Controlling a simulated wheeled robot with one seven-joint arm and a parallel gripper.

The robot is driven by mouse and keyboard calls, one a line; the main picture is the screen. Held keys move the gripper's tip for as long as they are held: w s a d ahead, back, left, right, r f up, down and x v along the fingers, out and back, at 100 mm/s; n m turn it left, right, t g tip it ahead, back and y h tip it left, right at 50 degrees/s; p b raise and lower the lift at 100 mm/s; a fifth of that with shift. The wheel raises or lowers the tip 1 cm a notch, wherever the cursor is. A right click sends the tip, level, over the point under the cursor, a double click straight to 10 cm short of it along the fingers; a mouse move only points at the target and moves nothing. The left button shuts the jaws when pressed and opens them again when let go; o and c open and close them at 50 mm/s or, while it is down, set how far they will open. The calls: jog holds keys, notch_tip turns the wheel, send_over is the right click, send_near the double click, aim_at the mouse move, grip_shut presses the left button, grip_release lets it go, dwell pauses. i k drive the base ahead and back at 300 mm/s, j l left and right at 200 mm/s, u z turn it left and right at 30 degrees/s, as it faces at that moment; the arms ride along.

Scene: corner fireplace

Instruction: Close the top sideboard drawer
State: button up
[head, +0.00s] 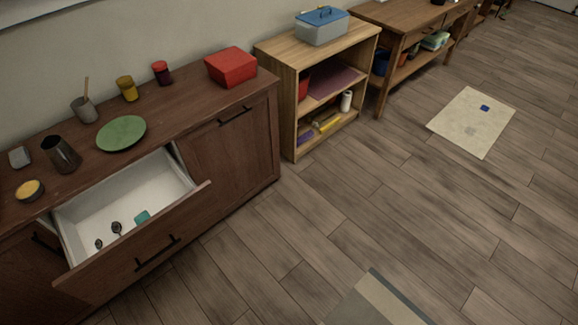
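The dark wooden sideboard (232,141) stands against the wall at the left in the head view. Its top drawer (148,245) is pulled out, with a white interior and a black bar handle (157,254) on its front. Inside the drawer lie two small dark round-headed items (116,228) and a small teal block (142,217). My gripper is not in view.
On the sideboard top are a green plate (121,133), a red box (230,67), a dark pitcher (62,154) and small jars. A light wood shelf (289,95) stands just right of it. The wooden floor (330,210) ahead is mostly clear, with a mat (380,300) at the bottom.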

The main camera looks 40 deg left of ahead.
aim_at(179, 211)
jog(key=u, duration=3.15)
jog(key=i+j+u, duration=0.1)
jog(key=i+j, duration=0.15)
jog(key=i+j+u, duration=0.15)
jog(key=i, duration=0.3)
jog(key=i+j+u, duration=0.1)
jog(key=i+j, duration=0.15)
jog(key=i, duration=0.15)
